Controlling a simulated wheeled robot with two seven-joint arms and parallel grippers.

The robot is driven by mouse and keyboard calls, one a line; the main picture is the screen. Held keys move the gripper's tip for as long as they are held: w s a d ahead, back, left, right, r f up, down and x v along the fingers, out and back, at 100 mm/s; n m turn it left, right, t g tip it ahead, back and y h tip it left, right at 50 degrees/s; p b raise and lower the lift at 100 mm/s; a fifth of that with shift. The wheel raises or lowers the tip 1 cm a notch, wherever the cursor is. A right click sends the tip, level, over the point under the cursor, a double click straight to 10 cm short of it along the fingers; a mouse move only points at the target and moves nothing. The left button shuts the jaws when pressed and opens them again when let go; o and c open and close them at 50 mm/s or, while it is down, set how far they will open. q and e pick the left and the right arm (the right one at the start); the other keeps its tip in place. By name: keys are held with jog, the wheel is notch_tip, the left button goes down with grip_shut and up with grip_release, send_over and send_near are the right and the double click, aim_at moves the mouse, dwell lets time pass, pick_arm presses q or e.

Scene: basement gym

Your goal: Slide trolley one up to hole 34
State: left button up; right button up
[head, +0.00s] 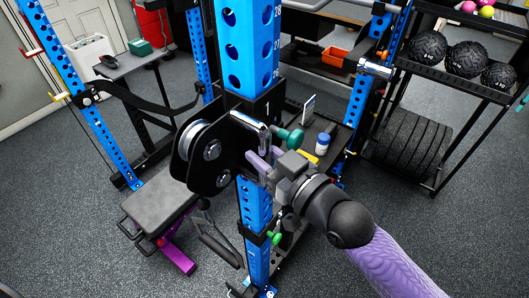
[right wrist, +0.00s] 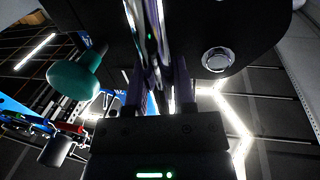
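Trolley one (head: 225,152), a black bracket with a white 1 and pale rollers, sits around the blue upright (head: 249,50). The numbers 28, 27 and 26 show on the upright above it, with hole 34 outside the view. The trolley has a chrome handle (head: 250,128) and a teal knob (head: 291,137). My right gripper (head: 266,160) has its purple fingers on either side of the handle and looks shut on it. In the right wrist view the chrome bar runs between the fingers (right wrist: 160,82), with the teal knob (right wrist: 75,77) at left. My left gripper is not in view.
A padded bench (head: 160,200) stands at left by another blue upright (head: 85,95). A rack (head: 440,95) with black balls and plates is at right. A blue-white bottle (head: 322,144) stands behind my gripper. A green knob (head: 276,238) is lower on the upright.

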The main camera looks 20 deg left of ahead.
grip_shut()
dwell(0.9)
